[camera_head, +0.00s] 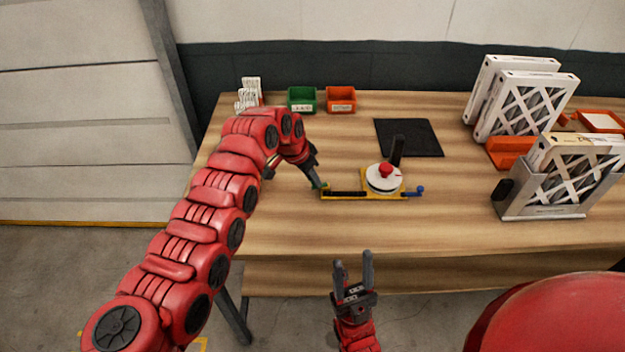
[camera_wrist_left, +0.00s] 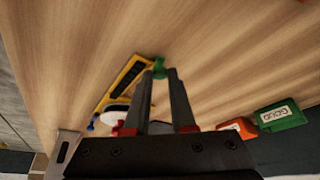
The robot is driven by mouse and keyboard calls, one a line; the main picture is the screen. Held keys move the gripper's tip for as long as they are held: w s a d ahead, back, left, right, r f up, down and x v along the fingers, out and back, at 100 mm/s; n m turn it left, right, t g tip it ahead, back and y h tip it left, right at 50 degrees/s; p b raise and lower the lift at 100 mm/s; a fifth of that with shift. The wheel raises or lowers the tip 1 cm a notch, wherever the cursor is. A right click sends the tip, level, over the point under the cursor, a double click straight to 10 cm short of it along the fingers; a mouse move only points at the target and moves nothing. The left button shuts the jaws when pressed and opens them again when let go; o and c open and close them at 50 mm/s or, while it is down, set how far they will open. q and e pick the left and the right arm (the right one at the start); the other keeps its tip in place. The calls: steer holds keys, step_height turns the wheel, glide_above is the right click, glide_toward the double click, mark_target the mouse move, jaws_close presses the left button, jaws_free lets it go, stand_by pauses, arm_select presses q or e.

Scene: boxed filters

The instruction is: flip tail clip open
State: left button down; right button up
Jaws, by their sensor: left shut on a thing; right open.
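A yellow fixture (camera_head: 345,195) with a black strip lies on the table and carries a white disc (camera_head: 381,181) with a red knob (camera_head: 386,170). A blue knob (camera_head: 420,190) is at its right end and a green clip (camera_head: 325,186) at its left end; I take the green part as the tail clip. My left gripper (camera_head: 318,186) reaches down to that left end and is shut on the green clip, which shows at the fingertips (camera_wrist_left: 161,72) in the left wrist view. How far the clip is tilted is unclear. My right gripper (camera_head: 354,262) is open and empty before the table's front edge.
A black mat (camera_head: 408,137) lies behind the fixture. Green (camera_head: 302,100) and orange (camera_head: 341,100) bins stand at the back. Boxed filters (camera_head: 525,105) and a grey holder with a filter (camera_head: 550,205) fill the right side. The table's front is clear.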

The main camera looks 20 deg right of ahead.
arm_select(q)
steer(key=c, duration=0.8)
jaws_free()
steer(key=shift+o, duration=0.2)
steer(key=shift+r, duration=0.1)
steer(key=b+v, duration=0.3)
steer(key=v, duration=1.4)
steer(key=shift+b, duration=0.35)
steer(key=shift+r, duration=0.1)
